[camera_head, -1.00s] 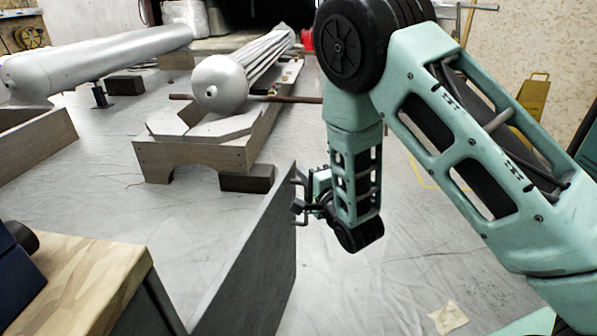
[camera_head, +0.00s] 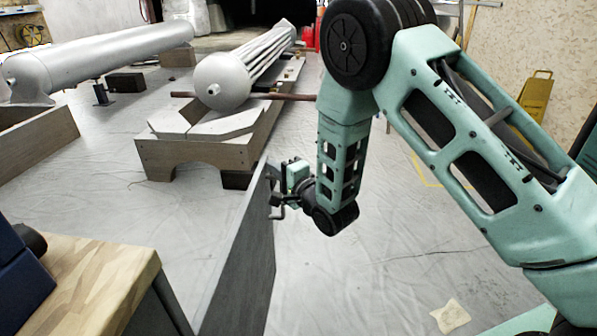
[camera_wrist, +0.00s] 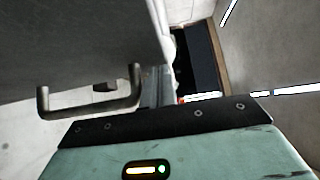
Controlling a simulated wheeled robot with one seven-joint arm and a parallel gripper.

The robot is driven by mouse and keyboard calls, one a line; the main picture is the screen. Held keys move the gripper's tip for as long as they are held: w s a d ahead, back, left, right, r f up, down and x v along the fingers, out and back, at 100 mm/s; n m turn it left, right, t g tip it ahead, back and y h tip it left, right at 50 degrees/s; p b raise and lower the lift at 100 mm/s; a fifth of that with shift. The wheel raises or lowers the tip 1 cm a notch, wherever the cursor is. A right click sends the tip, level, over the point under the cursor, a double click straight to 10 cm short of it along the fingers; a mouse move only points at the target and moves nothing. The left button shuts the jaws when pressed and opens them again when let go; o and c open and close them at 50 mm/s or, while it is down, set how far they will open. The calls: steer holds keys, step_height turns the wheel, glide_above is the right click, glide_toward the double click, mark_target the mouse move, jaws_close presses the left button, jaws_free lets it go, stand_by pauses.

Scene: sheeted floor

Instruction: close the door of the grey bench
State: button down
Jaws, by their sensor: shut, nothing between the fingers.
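The grey bench (camera_head: 163,312) is at the lower left of the head view, under a light wooden top (camera_head: 85,285). Its grey door (camera_head: 240,270) stands open, jutting away from the bench. My gripper (camera_head: 281,198) is shut and empty at the right face of the door, near its far upper edge. In the wrist view the door (camera_wrist: 75,40) fills the upper left, with its metal bar handle (camera_wrist: 90,113) beside my gripper. The fingertips are partly hidden; I cannot tell whether they touch the door.
A wooden cradle (camera_head: 200,157) with a silver cylinder (camera_head: 222,82) stands beyond the door. A second silver cylinder (camera_head: 100,62) lies at the far left. A blue object (camera_head: 20,275) sits on the bench top.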

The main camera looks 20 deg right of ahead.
steer(key=w+a+n+g+y, duration=0.1)
steer(key=a+n+g+y, duration=0.4)
steer(key=a, duration=1.1)
steer(key=w+a+n+g+y, duration=0.1)
steer(key=a+n+g+y, duration=0.35)
steer(key=a, duration=1.15)
steer(key=s+a+n+g+b, duration=0.4)
steer(key=s+a+n+g, duration=0.3)
steer(key=s+a, duration=1.5)
steer(key=shift+a+g+y, duration=0.35)
steer(key=shift+a+g, duration=0.65)
steer(key=shift+g, duration=1.65)
steer(key=shift+s, duration=0.2)
steer(key=w+p+v, duration=0.1)
steer(key=p+v, duration=0.6)
steer(key=v, duration=1.1)
